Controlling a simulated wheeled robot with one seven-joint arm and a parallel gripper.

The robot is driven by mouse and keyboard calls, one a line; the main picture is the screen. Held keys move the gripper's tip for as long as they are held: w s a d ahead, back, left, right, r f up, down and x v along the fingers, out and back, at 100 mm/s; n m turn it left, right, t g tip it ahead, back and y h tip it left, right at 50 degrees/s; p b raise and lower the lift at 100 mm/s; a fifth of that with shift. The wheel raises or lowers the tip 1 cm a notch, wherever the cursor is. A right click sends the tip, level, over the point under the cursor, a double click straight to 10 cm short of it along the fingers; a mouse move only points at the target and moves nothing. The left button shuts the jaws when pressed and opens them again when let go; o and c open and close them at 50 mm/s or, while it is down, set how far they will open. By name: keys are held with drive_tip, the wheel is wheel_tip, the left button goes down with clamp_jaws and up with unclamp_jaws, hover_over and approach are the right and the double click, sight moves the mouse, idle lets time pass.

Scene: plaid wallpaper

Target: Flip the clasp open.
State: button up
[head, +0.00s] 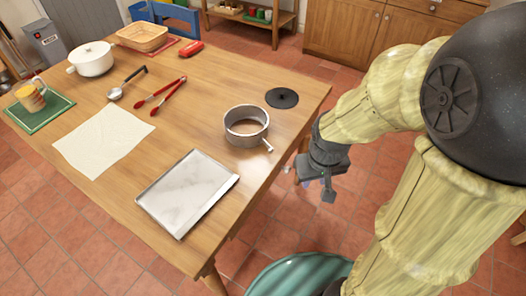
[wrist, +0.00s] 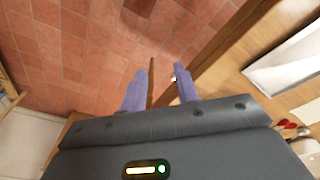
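A grey metal ring pan (head: 246,127) stands upright on the wooden table near its right edge. Its clasp (head: 267,146) is a small pale lever that sticks out from the ring toward the lower right. I cannot tell the clasp's exact position. My gripper (head: 299,171) is beyond the table's right edge, to the lower right of the ring and apart from it. In the wrist view my gripper (wrist: 160,74) has its two purple fingers apart, with floor and a brown bar visible between them. The ring cannot be made out in the wrist view.
A black disc (head: 282,98) lies behind the ring. A pale rectangular tray (head: 188,193) lies in front. Red tongs (head: 161,95), a ladle (head: 127,84), a white cloth (head: 103,140) and a white pot (head: 92,59) are farther left. The table (head: 221,85) is bare around the ring.

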drive_tip(key=w+a+f+n+h, duration=0.1)
drive_tip(key=w+a+n+h, duration=0.1)
drive_tip(key=a+n, duration=0.3)
drive_tip(key=w+a+f+n+h+b, duration=0.1)
drive_tip(key=w+a+f+n+h, duration=0.1)
drive_tip(key=a+n, duration=0.4)
drive_tip(key=w+a+f+n+t+h+b, duration=0.1)
drive_tip(key=w+a+n+h, duration=0.2)
drive_tip(key=a+n+h, duration=0.2)
drive_tip(key=shift+w+a+f+n, duration=0.1)
drive_tip(key=shift+w+a+n, duration=0.15)
drive_tip(key=shift+n, duration=0.35)
drive_tip(key=shift+w+a+f+n, duration=0.15)
drive_tip(key=shift+a+n, duration=0.1)
drive_tip(key=shift+n, duration=0.35)
drive_tip(key=a+r+n+t+h, duration=0.1)
drive_tip(key=a+n+t, duration=0.3)
drive_tip(key=a, duration=0.4)
drive_tip(key=shift+w+a+r+n+t+h, duration=0.2)
drive_tip(key=shift+n+t+h, duration=0.1)
drive_tip(key=shift+h, duration=0.2)
drive_tip(key=b+x, duration=0.2)
drive_tip(key=x, duration=1.5)
drive_tip(key=shift+d+f+b, duration=0.1)
drive_tip(key=shift+d+b, duration=0.15)
drive_tip(key=shift+b, duration=0.05)
